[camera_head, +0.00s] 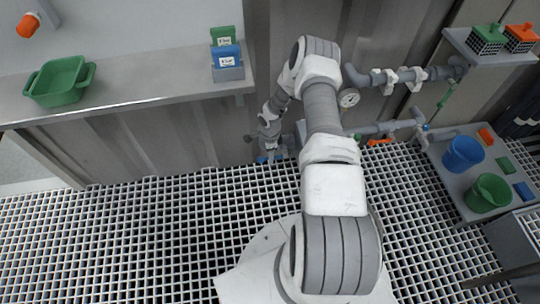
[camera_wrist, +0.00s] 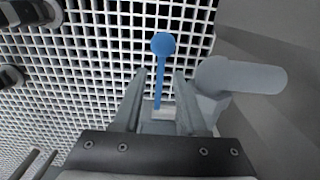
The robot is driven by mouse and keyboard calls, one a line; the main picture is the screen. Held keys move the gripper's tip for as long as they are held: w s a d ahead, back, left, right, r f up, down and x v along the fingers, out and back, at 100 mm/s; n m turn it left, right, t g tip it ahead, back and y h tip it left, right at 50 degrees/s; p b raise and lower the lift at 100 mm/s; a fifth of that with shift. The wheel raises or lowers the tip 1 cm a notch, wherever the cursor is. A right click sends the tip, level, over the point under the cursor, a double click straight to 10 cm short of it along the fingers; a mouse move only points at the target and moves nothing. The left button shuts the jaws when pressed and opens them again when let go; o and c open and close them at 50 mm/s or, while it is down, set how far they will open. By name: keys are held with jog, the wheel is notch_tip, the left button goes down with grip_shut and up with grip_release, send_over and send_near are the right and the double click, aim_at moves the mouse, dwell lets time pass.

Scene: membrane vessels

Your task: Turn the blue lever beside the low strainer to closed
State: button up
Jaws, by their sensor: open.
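The blue lever (camera_wrist: 163,44) shows in the wrist view as a thin shaft with a round knob, pointing up the picture over the floor grating. My gripper (camera_wrist: 160,74) is open, with one finger on each side of the lever's shaft and the knob beyond the fingertips. I cannot tell whether either finger touches the shaft. A grey rounded pipe body (camera_wrist: 245,77), possibly the strainer, lies just right of the right finger. In the head view my gripper (camera_head: 269,151) is low by the wall, and a bit of blue (camera_head: 270,158) shows at it. The lever's base is mostly hidden.
A grey pipe with a gauge (camera_head: 348,98) and an orange lever (camera_head: 380,142) are to the right of my arm. A shelf with a green tub (camera_head: 60,81) overhangs at left. A blue bucket (camera_head: 462,154) and green bucket (camera_head: 489,192) stand at right. The grating (camera_head: 130,235) is clear.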

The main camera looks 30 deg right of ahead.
grip_shut()
dwell(1.4)
